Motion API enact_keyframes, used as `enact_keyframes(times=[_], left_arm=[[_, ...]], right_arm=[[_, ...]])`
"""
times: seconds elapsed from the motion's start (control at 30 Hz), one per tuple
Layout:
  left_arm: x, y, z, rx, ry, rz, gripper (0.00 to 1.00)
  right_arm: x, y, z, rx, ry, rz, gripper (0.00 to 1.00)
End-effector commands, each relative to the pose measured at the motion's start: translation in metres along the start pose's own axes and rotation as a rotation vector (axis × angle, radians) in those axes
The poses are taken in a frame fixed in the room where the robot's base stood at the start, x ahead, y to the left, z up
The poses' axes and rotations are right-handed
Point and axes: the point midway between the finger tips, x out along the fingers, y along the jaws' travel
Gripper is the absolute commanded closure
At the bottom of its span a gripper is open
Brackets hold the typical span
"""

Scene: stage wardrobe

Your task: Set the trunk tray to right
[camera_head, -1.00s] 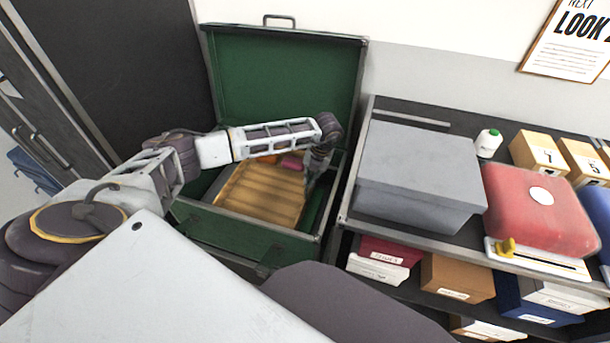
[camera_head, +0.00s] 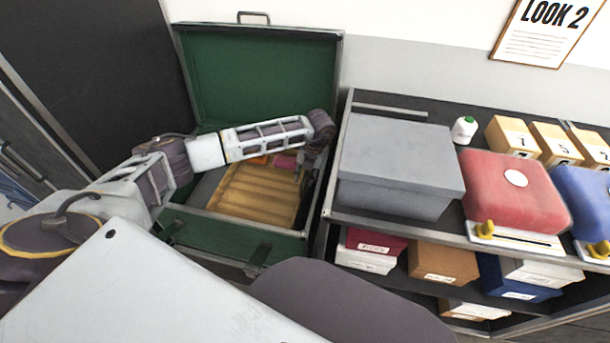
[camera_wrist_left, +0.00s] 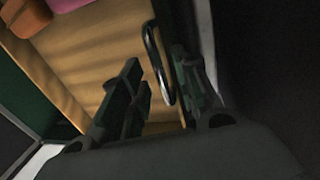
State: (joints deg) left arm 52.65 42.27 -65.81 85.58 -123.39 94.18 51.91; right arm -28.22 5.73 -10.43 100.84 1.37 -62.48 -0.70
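The open green trunk (camera_head: 250,240) stands at the back left with its lid up. The wooden trunk tray (camera_head: 255,195) lies inside it, close to the right wall, with a dark gap on its left. My left gripper (camera_head: 305,168) reaches down at the tray's right side, partly hidden by my wrist. In the left wrist view, my left gripper's fingers (camera_wrist_left: 158,85) stand apart, one on each side of the dark loop handle (camera_wrist_left: 152,45) at the tray's edge (camera_wrist_left: 95,60). I cannot tell whether they touch the handle. My right gripper is out of view.
Orange (camera_head: 260,160) and pink (camera_head: 286,161) items show at the tray's back end. Right of the trunk, a shelf unit (camera_head: 420,225) carries a grey box (camera_head: 400,160), a red case (camera_head: 510,190) and several wooden blocks. Its left side stands close to the trunk.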

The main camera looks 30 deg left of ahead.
Motion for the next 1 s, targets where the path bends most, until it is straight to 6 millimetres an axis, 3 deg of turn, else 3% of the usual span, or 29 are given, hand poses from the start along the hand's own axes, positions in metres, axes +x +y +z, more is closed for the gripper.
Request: enact_keyframes(times=[0.47,1.0], left_arm=[[-0.007,0.0,0.0,0.0,-0.001,0.0,0.68],[-0.078,0.0,0.001,0.001,-0.002,0.0,0.68]], right_arm=[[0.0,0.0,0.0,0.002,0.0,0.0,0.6],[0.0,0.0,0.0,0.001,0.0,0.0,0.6]])
